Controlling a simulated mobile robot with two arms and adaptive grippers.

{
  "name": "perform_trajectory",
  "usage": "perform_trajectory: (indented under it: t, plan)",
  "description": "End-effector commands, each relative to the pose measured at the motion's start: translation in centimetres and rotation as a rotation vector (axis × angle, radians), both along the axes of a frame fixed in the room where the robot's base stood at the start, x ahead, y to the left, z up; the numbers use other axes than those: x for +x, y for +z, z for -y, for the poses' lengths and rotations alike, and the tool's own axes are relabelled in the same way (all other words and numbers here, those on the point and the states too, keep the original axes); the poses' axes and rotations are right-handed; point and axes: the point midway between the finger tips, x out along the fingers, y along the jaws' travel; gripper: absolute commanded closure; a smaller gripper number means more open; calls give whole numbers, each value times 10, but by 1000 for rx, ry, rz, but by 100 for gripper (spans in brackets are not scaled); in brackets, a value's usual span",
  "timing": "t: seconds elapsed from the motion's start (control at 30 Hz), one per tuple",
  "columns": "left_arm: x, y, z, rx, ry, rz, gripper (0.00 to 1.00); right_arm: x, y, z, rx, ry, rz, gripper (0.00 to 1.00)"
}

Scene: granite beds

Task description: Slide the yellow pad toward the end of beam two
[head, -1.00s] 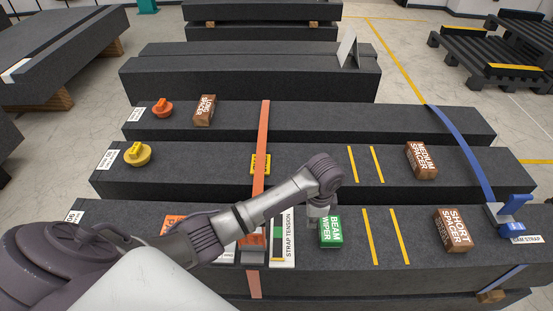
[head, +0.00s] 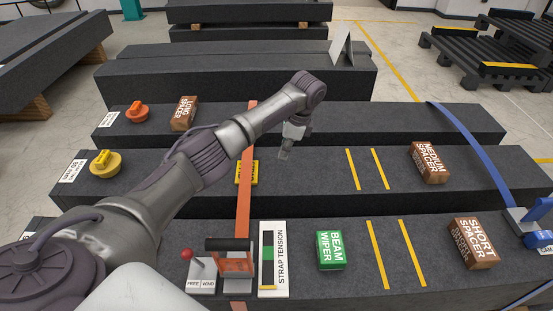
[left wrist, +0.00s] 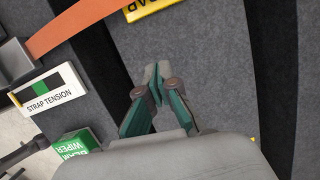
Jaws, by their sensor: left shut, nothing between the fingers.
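The yellow pad (head: 254,174) lies on the middle beam (head: 320,180), with the orange strap (head: 244,205) crossing over it. The part under the strap is hidden. The pad also shows at the top edge of the left wrist view (left wrist: 152,7), cut off by the frame. My left gripper (head: 285,154) is shut and empty, pointing down over the middle beam, to the right of the pad and strap and apart from them. Its closed fingertips show in the left wrist view (left wrist: 157,73). I cannot tell its exact height above the beam. My right gripper is not in view.
The front beam carries a strap ratchet (head: 236,262), a strap tension gauge (head: 273,258), a green beam wiper (head: 330,250) and a short spacer (head: 473,243). A medium spacer (head: 430,162) and yellow knob (head: 105,164) sit on the middle beam. A blue strap (head: 480,160) crosses at right.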

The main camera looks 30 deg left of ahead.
Motion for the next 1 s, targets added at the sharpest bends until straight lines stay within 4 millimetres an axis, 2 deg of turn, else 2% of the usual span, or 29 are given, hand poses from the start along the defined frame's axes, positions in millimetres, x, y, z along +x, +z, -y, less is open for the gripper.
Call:
perform_trajectory:
  t: [0.2,0.4,0.6,0.77,1.0]
  plan:
    - [-6,-45,-10,1,2,-5,100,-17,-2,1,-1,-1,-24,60]
    - [-11,-85,-19,1,2,-3,100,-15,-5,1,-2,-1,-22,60]
    - [-24,-82,-46,2,1,-2,100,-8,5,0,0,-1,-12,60]
    - [-28,-82,-53,1,0,0,100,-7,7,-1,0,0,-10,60]
    - [-28,-82,-54,0,-1,-2,100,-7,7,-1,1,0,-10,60]
